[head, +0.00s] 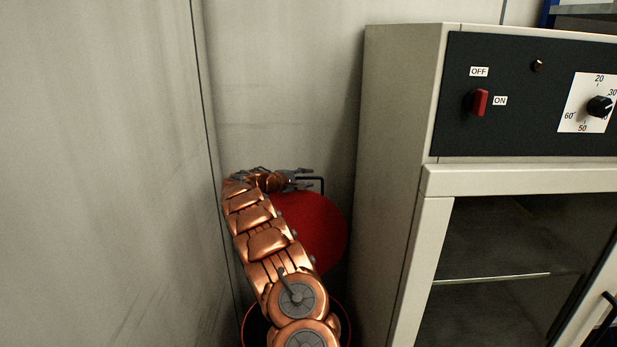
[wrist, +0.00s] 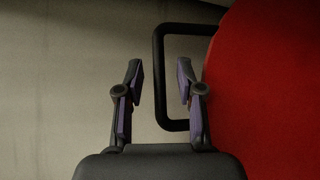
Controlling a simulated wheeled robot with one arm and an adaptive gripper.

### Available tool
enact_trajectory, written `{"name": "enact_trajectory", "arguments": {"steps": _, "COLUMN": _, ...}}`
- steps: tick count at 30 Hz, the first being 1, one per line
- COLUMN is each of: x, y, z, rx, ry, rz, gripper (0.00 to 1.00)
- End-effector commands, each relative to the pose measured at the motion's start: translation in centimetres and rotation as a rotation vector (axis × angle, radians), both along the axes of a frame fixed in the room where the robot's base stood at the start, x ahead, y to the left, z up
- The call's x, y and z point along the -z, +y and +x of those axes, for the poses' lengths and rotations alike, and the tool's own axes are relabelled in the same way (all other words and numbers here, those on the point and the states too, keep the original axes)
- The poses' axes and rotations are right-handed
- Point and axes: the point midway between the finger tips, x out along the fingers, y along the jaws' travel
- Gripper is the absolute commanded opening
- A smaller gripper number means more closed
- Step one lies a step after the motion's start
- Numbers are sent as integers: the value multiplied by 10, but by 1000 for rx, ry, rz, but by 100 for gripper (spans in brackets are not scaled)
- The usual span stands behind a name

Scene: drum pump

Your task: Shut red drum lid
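The red drum lid (head: 312,228) stands raised, tilted up from the drum, behind my arm. Its black handle (head: 322,184) sticks out at the lid's upper edge. The drum's red rim (head: 347,325) shows low in the head view, partly hidden by my arm. My gripper (head: 303,179) is at the handle. In the wrist view, my gripper (wrist: 159,82) is open, and the handle's long bar (wrist: 158,60) appears between the two fingers, with gaps on both sides. The red lid (wrist: 270,90) fills the right side there. I cannot tell whether anything touches.
A grey wall (head: 100,170) is close on the left, and another wall stands behind the lid. A cabinet (head: 395,160) with a red switch (head: 480,102), a dial (head: 599,106) and a glass door stands close on the right. The drum sits in the narrow gap between.

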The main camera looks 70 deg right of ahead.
Motion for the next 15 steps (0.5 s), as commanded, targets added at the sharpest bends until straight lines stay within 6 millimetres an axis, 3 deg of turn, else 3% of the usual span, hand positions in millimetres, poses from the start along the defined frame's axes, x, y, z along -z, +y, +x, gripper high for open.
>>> {"name": "enact_trajectory", "arguments": {"steps": 15, "x": 3, "y": -9, "z": -6, "rx": 1, "ry": 2, "rz": 1, "gripper": 37}}
